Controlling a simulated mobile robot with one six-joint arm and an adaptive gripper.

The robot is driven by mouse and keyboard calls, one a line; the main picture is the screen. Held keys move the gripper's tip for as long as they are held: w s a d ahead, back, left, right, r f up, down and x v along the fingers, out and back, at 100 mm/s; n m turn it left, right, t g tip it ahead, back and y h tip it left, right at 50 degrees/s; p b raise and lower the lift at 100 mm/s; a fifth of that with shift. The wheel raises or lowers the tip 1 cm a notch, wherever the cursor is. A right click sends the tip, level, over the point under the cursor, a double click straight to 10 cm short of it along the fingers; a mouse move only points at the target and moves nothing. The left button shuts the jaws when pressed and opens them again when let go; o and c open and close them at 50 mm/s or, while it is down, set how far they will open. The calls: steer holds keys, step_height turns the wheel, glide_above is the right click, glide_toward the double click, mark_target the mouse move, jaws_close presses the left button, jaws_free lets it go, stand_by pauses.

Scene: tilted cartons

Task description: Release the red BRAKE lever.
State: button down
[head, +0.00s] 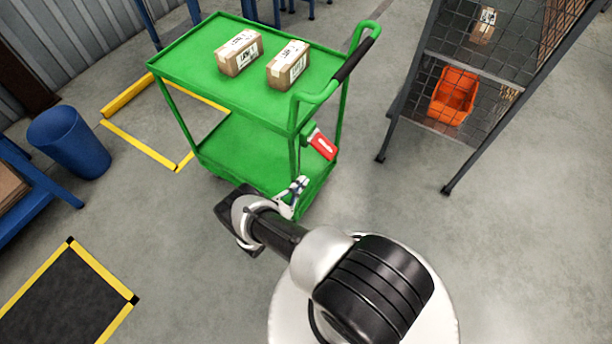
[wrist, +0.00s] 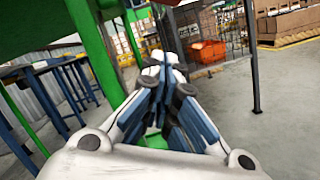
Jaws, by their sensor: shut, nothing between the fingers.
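The red brake lever (head: 322,145) sticks out from a green bracket on the near right leg of the green cart (head: 180,62), under its handle. My gripper (head: 301,184) is below and left of the lever in the head view, beside the cart's lower shelf corner, apart from the lever. In the wrist view my gripper (wrist: 162,62) has its fingers together, with nothing held. The green cart leg (wrist: 97,50) stands just left of the fingers there. The red lever does not show in the wrist view.
Two cartons (head: 239,53) (head: 288,64) lie on the cart's top shelf. A mesh rack (head: 420,85) with an orange bin (head: 453,96) stands at right. A blue barrel (head: 68,142) stands at left. The floor between cart and rack is clear.

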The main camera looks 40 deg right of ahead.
mark_target(324, 146)
steer(key=d+r, duration=0.5)
steer(key=d, duration=0.3)
steer(key=shift+w+d+r+b, duration=0.15)
steer(key=shift+d+b, duration=0.2)
steer(key=shift+s+r, duration=0.1)
steer(key=shift+s, duration=0.1)
steer(key=shift+d+p, duration=0.1)
steer(key=shift+p, duration=0.3)
